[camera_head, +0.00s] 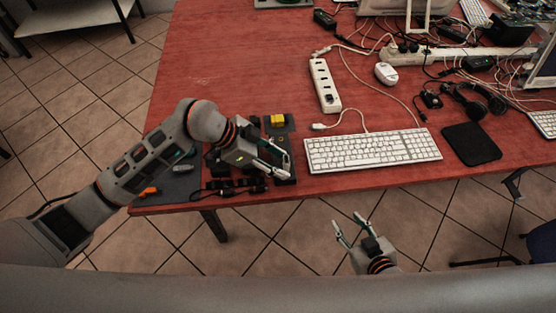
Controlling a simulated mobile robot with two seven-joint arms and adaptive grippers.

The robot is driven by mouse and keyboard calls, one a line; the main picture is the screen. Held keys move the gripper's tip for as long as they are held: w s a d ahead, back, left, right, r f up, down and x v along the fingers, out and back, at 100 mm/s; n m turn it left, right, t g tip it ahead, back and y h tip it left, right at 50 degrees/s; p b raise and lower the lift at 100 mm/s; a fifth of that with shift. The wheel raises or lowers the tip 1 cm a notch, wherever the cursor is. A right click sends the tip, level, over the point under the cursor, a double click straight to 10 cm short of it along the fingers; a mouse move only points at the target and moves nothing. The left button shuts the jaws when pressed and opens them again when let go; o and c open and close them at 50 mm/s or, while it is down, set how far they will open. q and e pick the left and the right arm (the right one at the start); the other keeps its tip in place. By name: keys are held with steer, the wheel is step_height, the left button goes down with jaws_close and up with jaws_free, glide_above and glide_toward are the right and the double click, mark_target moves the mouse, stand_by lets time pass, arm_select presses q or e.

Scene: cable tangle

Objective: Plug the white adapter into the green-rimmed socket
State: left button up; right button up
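I cannot clearly pick out the white adapter or a green rim on any socket at this size. A white power strip (324,86) lies on the red table, with a small dark item near its front end. A white plug-like end (319,126) of a cable lies just in front of it. My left gripper (286,162) is over the table's front part, left of the keyboard, with its fingers apart and nothing seen between them. The arm hides part of what lies beneath. My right gripper (348,219) is open and empty, in front of the table edge.
A yellow item (278,120) and dark tools lie around my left gripper. Tangled cables and another strip (410,55) fill the back right. The table's back left is clear.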

arm_select(q)
steer(key=v, duration=1.2)
